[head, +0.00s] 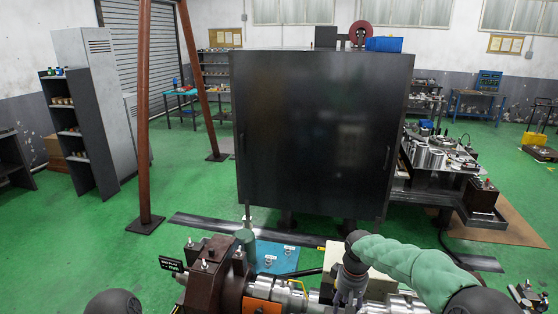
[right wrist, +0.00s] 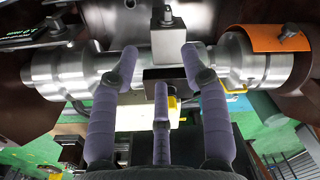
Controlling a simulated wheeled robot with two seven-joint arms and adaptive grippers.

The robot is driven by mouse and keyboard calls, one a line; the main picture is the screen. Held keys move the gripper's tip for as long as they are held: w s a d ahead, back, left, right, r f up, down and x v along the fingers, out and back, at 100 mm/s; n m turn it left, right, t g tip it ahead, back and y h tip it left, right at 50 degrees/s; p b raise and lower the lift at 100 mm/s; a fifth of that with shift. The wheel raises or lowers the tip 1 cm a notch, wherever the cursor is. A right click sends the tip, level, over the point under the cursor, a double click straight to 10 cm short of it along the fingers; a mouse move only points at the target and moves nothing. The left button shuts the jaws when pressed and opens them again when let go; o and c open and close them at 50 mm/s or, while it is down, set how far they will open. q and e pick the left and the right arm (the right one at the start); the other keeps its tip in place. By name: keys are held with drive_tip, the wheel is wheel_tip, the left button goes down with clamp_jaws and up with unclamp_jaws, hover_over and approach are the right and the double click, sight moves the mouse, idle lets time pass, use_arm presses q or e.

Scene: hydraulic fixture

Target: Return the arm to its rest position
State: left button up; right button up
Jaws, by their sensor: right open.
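My right arm (head: 410,262), in a green sleeve, comes in from the lower right of the head view. Its gripper (head: 348,297) points down over the silver shaft of the fixture. In the right wrist view the purple fingers of the right gripper (right wrist: 159,66) are spread apart, with nothing held between them. The silver shaft (right wrist: 232,70) runs across behind the fingertips, with a square grey block (right wrist: 177,35) at its middle. Whether a fingertip touches the shaft cannot be told. My left gripper is out of view.
A brown clamp block (head: 212,277) and an orange band (head: 262,306) sit left of my gripper. A blue plate (head: 275,256) with small fittings lies behind. A large dark cabinet (head: 315,135) stands beyond. The green floor (head: 190,195) at left is mostly open around brown posts (head: 143,110).

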drive_tip(key=s+a+f+m+y+b, duration=0.1)
drive_tip(key=s+a+f, duration=0.15)
drive_tip(key=f, duration=0.45)
drive_tip(key=s+a+f+y+b, duration=0.1)
drive_tip(key=s+a+f, duration=0.1)
drive_tip(key=s+f, duration=0.35)
drive_tip(key=s+a+f+m+b, duration=0.1)
drive_tip(key=s+a+f, duration=0.1)
drive_tip(key=f, duration=0.7)
drive_tip(key=s+a+f+m+b, duration=0.1)
drive_tip(key=s+f+m, duration=0.1)
drive_tip(key=s+f, duration=0.4)
drive_tip(key=s+a+f+m+y+b, duration=0.1)
drive_tip(key=s+f, duration=0.5)
drive_tip(key=s, duration=0.6)
drive_tip(key=shift+s+a+f+m+t, duration=0.15)
drive_tip(key=shift+s+a+m+t, duration=0.2)
drive_tip(key=shift+a, duration=0.2)
drive_tip(key=shift+w, duration=0.1)
drive_tip(key=shift+c, duration=0.7)
